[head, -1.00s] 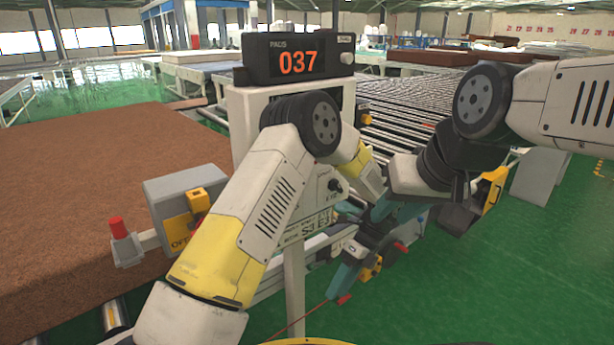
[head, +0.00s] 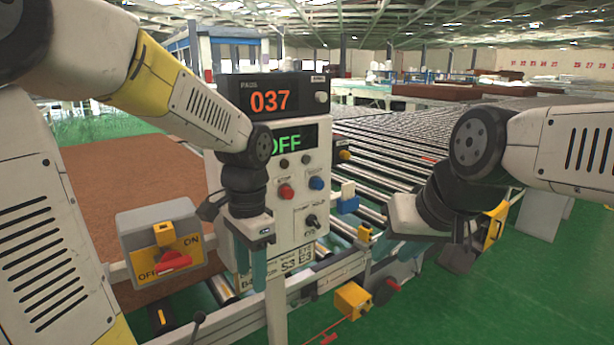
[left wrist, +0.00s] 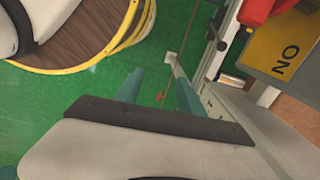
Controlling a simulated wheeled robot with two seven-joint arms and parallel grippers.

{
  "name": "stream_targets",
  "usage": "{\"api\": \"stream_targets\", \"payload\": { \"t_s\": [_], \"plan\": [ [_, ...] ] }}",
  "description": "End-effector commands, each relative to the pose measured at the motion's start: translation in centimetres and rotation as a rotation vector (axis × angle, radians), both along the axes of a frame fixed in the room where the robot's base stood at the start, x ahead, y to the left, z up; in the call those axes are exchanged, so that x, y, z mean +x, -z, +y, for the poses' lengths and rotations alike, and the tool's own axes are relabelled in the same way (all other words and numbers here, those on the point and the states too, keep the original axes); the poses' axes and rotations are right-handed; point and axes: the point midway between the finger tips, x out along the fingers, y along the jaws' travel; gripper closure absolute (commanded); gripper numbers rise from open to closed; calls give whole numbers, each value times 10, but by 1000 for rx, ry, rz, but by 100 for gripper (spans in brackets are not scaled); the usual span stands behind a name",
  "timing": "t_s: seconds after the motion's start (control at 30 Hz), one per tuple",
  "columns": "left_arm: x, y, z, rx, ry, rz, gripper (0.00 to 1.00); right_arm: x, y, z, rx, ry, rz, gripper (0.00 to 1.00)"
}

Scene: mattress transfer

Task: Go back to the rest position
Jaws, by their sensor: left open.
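My left gripper (head: 251,265) hangs with its fingers down in front of the control panel (head: 297,215) in the head view. In the left wrist view its two teal fingers (left wrist: 158,92) are apart, with only green floor and a rail between them. My right gripper (head: 405,238) is at the right of the panel, over the conveyor edge; its fingers are not clear enough to judge. The panel shows green "OFF" letters, partly hidden by my left wrist, and the counter (head: 270,96) above reads 037.
A grey switch box (head: 140,216) with a red lever (head: 174,262) stands left of my left gripper. A brown mattress (head: 95,185) lies behind it. A roller conveyor (head: 395,140) runs behind the panel. Green floor (head: 480,310) is clear at the lower right.

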Motion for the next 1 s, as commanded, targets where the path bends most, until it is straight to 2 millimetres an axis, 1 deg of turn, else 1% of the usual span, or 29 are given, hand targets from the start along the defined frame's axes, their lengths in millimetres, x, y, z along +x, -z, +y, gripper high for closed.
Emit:
{"api": "stream_targets", "payload": {
  "t_s": [0.03, 0.2, 0.3, 0.43, 0.6, 1.0],
  "plan": [
    [-7, -14, 6, -37, -90, -63, 54, 0, 0, 0, 0, 0, 0, 67],
    [-27, -47, 20, -177, -390, -237, 54, 0, 0, 0, 0, 0, 0, 67],
    [-38, -62, 27, -264, -547, -324, 54, 0, 0, 0, 0, 0, 0, 67],
    [-49, -76, 32, -357, -698, -405, 54, 0, 0, 0, 0, 0, 0, 67],
    [-56, -84, 35, -421, -791, -452, 54, 0, 0, 0, 0, 0, 0, 67],
    [-57, -85, 35, -429, -802, -457, 54, 0, 0, 0, 0, 0, 0, 67]
  ]
}}
